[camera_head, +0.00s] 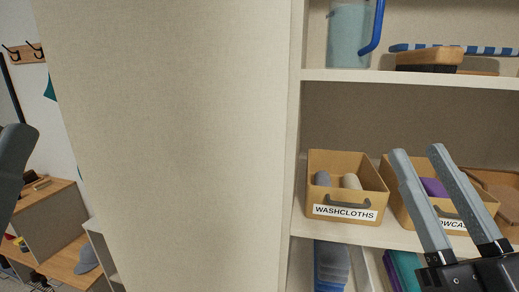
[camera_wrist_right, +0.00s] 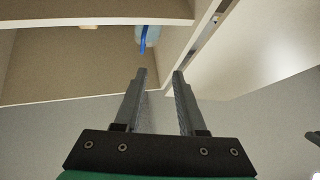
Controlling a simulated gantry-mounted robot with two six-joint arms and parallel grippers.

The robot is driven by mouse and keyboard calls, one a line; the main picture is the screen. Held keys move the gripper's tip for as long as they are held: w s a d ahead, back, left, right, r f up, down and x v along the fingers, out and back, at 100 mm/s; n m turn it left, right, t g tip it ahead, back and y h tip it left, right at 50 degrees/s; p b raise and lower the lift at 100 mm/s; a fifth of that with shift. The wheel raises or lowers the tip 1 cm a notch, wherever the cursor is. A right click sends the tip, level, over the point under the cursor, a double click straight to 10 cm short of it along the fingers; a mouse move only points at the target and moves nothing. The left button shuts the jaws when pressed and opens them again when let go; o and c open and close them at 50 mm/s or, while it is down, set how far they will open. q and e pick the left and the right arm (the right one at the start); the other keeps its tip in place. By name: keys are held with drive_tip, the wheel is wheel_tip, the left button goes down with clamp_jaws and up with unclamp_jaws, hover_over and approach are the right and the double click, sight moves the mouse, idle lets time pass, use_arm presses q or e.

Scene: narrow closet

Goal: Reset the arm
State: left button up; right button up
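My right gripper (camera_head: 417,152) shows in the head view at the lower right, its two grey fingers pointing up and apart with nothing between them. It is in front of the middle shelf and partly hides a tan bin (camera_head: 397,200) labelled "…OWCAS…". In the right wrist view the same gripper (camera_wrist_right: 160,74) is open and empty, its fingers pointing toward a shelf compartment and a blue-handled jug (camera_wrist_right: 148,36). At the left edge of the head view, a dark grey part of my left arm or gripper shows; its fingertips cannot be made out.
A WASHCLOTHS bin (camera_head: 345,187) stands left of the partly hidden bin. The jug (camera_head: 348,40) and a brush (camera_head: 429,58) sit on the shelf above. A large beige panel (camera_head: 170,130) fills the middle left. A wooden bench (camera_head: 75,262) and hook rail (camera_head: 27,54) are far left.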

drive_tip(key=s+r+m+t, duration=0.1)
drive_tip(key=s+r+t, duration=0.1)
drive_tip(key=s+r, duration=0.3)
wheel_tip(320, 180, up, 26)
drive_tip(key=s+d+m+p, duration=0.1)
drive_tip(key=p, duration=2.6)
wheel_tip(320, 180, down, 61)
drive_tip(key=b, duration=6.1)
drive_tip(key=shift+s+f+h, duration=0.15)
drive_tip(key=shift+h, duration=0.15)
drive_tip(key=shift+c, duration=0.2)
